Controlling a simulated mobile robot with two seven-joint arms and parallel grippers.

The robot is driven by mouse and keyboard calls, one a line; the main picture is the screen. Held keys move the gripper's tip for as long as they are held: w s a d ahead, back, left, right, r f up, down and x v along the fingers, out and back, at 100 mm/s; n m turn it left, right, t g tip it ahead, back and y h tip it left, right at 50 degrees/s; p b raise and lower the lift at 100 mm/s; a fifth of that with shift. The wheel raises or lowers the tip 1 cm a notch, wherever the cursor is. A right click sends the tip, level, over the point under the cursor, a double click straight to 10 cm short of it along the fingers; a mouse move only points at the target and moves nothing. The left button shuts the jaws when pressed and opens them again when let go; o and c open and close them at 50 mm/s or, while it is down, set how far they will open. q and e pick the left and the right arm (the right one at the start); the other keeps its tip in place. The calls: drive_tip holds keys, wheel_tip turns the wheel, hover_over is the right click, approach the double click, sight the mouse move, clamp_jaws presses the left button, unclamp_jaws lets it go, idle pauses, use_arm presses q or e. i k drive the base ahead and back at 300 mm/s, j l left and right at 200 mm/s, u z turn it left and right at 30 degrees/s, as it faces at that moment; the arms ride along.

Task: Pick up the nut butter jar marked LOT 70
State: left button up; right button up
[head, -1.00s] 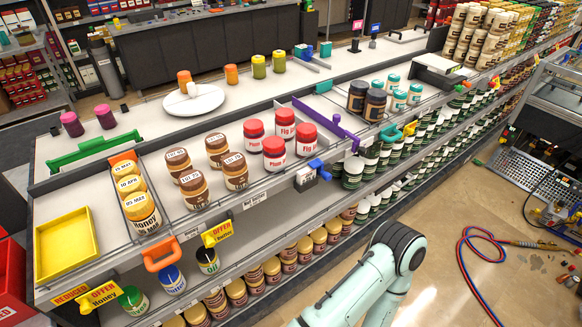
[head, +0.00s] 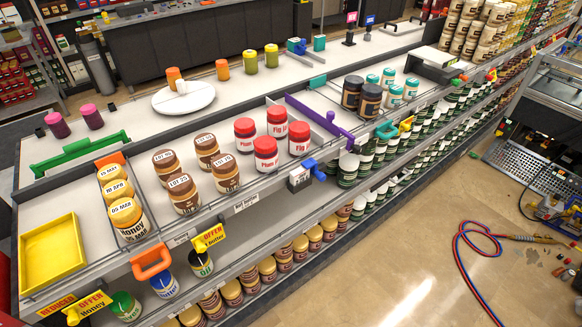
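Several nut butter jars with brown lids stand upright in a shelf lane left of the middle in the head view: a back left jar (head: 168,168), a back right jar (head: 207,152), a front left jar (head: 184,195) and a front right jar (head: 226,173). Their lids carry white labels with LOT marks. The print is too small for me to tell surely which one reads LOT 70. Nothing covers the jars from above. Neither of my grippers is in view.
Honey jars (head: 126,219) stand left of the nut butter, red-lidded jars (head: 265,153) right. A yellow tray (head: 50,255) lies at the far left. Floor at right (head: 430,240) is mostly clear, with a hose (head: 470,268).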

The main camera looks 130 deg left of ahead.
sight(226, 172)
drive_tip(key=z, duration=3.6)
